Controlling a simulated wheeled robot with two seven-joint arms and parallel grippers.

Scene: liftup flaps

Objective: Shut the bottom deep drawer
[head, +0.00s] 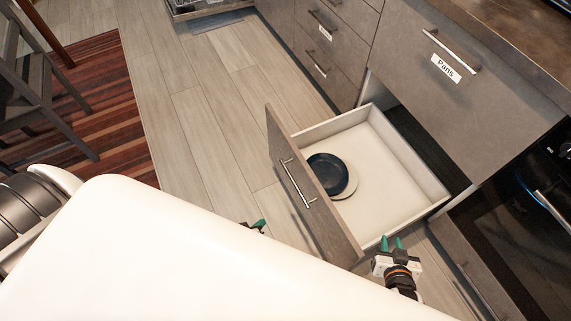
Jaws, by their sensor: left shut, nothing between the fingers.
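The bottom deep drawer (408,186) is pulled far out of the cabinet, with white inner walls. Its grey-brown front panel (327,220) faces left and carries a metal bar handle (298,184). A dark blue round dish (326,172) lies in it, partly over a cream plate (350,184). My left gripper (259,224) is shut and empty, left of the front panel; most of it is hidden behind my white body. My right gripper (392,242) is beside the near end of the drawer, its two green fingers apart and nothing between them. Whether it touches the drawer is unclear.
Above the open drawer, the drawer labelled Pans (451,74) is shut. A dark oven (530,215) stands to the right. Wooden floor (205,120) lies clear left of the drawer.

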